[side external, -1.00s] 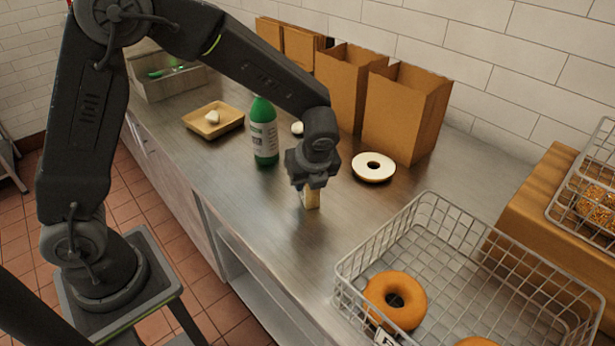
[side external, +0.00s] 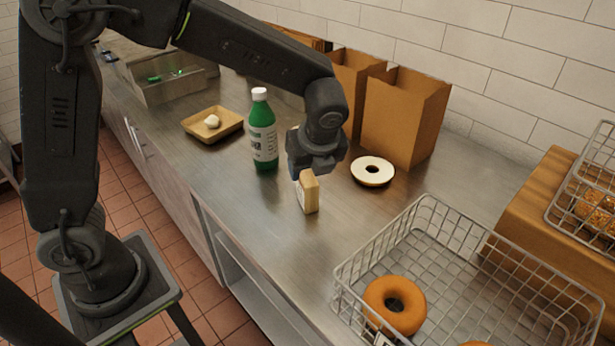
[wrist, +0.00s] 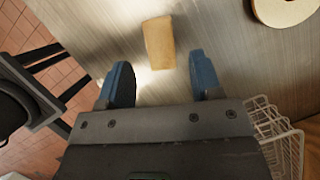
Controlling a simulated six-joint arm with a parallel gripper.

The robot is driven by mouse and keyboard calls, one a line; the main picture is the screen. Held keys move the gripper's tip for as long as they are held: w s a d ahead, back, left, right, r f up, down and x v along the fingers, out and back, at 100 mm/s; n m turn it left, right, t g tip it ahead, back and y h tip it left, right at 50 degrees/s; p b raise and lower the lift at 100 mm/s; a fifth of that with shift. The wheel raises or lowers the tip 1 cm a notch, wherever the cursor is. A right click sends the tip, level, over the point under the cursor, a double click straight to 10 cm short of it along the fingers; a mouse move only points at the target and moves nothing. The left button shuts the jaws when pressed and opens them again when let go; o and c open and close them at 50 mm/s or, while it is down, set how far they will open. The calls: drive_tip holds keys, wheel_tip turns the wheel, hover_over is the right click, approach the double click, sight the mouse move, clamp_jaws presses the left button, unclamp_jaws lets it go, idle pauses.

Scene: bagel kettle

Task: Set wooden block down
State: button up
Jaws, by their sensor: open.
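The wooden block (side external: 308,192) is a pale tan block standing upright on the steel counter (side external: 262,225). In the wrist view the block (wrist: 159,43) lies just beyond the fingertips, with nothing between the fingers. My gripper (wrist: 162,82) has its two blue fingers spread wide on either side of empty space. In the side view my gripper (side external: 313,168) is just above and behind the block, partly hiding its top. The block appears clear of the fingers.
A green bottle (side external: 263,137) stands close left of my gripper. A white-topped ring (side external: 372,182) and paper bags (side external: 399,120) are behind and right. A wire basket (side external: 428,212) with bagels (side external: 395,304) is at front right. A wooden tray (side external: 190,124) sits further left. Counter front is clear.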

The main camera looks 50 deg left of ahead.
drive_tip(key=w+v, duration=0.1)
drive_tip(key=v, duration=0.4)
drive_tip(key=s+a+r+n+t+h, duration=0.2)
drive_tip(key=s+a+n, duration=0.1)
drive_tip(key=s+n, duration=0.6)
drive_tip(key=s+a+r+n+t+h, duration=0.2)
drive_tip(key=s+a+r+n, duration=0.1)
drive_tip(key=s+n, duration=0.7)
drive_tip(key=shift+s+n, duration=0.15)
drive_tip(key=shift+n, duration=1.55)
drive_tip(key=shift+r, duration=0.1)
